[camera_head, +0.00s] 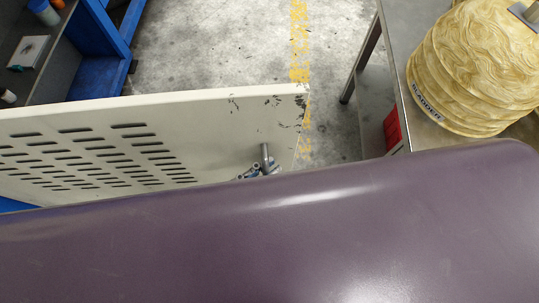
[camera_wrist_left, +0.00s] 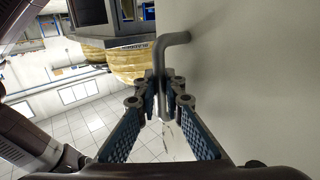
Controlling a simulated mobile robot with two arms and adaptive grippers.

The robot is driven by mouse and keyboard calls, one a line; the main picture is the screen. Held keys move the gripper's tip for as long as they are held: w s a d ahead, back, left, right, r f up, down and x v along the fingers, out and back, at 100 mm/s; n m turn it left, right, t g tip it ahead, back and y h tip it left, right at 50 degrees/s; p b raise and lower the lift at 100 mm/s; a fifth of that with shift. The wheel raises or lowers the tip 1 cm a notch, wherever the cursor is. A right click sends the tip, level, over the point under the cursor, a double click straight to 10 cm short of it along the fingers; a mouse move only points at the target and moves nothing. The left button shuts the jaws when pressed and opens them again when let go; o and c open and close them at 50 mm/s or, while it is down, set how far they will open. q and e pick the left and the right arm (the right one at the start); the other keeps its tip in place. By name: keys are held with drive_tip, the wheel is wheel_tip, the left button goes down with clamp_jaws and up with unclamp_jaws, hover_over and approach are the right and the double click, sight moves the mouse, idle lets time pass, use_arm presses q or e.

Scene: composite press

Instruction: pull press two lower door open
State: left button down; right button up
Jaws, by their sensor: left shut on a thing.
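The press door (camera_head: 215,115) is a white panel with rows of dark slots and chipped paint at its right end. It runs across the left half of the head view. Its grey bar handle (camera_head: 264,153) sticks out near the right end; in the left wrist view the handle (camera_wrist_left: 173,42) is a bent rod on a pale surface. My left gripper (camera_head: 250,172) shows only its fingertips in the head view. In the wrist view its fingers (camera_wrist_left: 160,88) are closed around the handle's straight part. My right gripper is not in view. The door's lower part is hidden by my purple body.
A metal table (camera_head: 400,35) at the right carries a stack of yellowish bags (camera_head: 475,65). A red box (camera_head: 392,127) is by its edge. A blue-framed shelf (camera_head: 95,45) stands upper left. The grey floor (camera_head: 210,45) between them is clear, with a worn yellow line.

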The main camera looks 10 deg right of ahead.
use_arm(q)
drive_tip(key=shift+s+r, duration=0.1)
drive_tip(key=shift+s, duration=0.5)
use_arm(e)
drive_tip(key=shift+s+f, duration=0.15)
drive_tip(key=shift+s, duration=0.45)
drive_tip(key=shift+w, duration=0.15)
use_arm(q)
drive_tip(key=c, duration=2.3)
unclamp_jaws()
drive_tip(key=shift+a, duration=0.1)
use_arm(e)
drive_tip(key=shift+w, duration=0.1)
